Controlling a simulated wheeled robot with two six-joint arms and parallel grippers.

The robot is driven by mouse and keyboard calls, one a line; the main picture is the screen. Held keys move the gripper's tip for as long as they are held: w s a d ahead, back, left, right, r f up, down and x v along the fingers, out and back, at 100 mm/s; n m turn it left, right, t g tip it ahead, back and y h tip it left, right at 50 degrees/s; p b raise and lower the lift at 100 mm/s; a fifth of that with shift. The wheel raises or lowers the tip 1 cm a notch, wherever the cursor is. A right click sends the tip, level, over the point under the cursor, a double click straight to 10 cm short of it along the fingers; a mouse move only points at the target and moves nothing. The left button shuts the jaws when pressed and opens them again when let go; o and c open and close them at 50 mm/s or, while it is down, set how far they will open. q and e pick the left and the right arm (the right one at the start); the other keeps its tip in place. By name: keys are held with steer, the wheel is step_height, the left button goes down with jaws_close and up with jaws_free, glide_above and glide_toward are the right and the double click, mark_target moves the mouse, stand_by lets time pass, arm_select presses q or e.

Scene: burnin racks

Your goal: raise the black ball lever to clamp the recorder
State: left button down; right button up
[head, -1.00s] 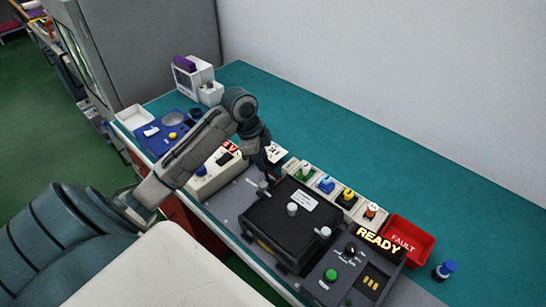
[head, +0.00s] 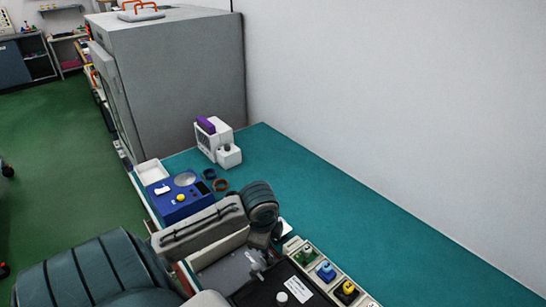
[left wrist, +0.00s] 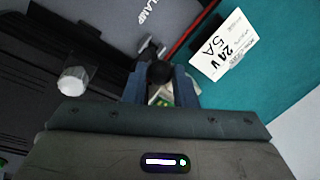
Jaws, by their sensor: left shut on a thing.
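The black ball (left wrist: 160,73) of the lever sits between the two blue fingers of my left gripper (left wrist: 160,82) in the left wrist view, and the fingers are shut on it. The lever's metal part (left wrist: 149,50) shows just beyond the ball, near the CLAMP lettering on the grey plate. The black recorder (head: 258,291) is cut off by the bottom edge of the head view. It also lies at the left of the left wrist view, with a pale knob (left wrist: 73,80). In the head view my arm mostly hides the left gripper and ball. My right gripper is not in view.
A 24 V 5A label (left wrist: 224,45) lies beside the plate on the teal bench (head: 330,200). A blue box (head: 178,198) and white device (head: 215,142) stand farther back. The bench toward the wall is clear.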

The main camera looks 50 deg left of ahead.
arm_select(q)
steer(key=c, duration=1.2)
jaws_free()
steer(key=shift+d, duration=0.1)
steer(key=shift+r, duration=0.3)
steer(key=r, duration=0.3)
steer(key=s+r, duration=0.1)
steer(key=r, duration=0.2)
steer(key=s+d+r, duration=0.1)
steer(key=r, duration=0.3)
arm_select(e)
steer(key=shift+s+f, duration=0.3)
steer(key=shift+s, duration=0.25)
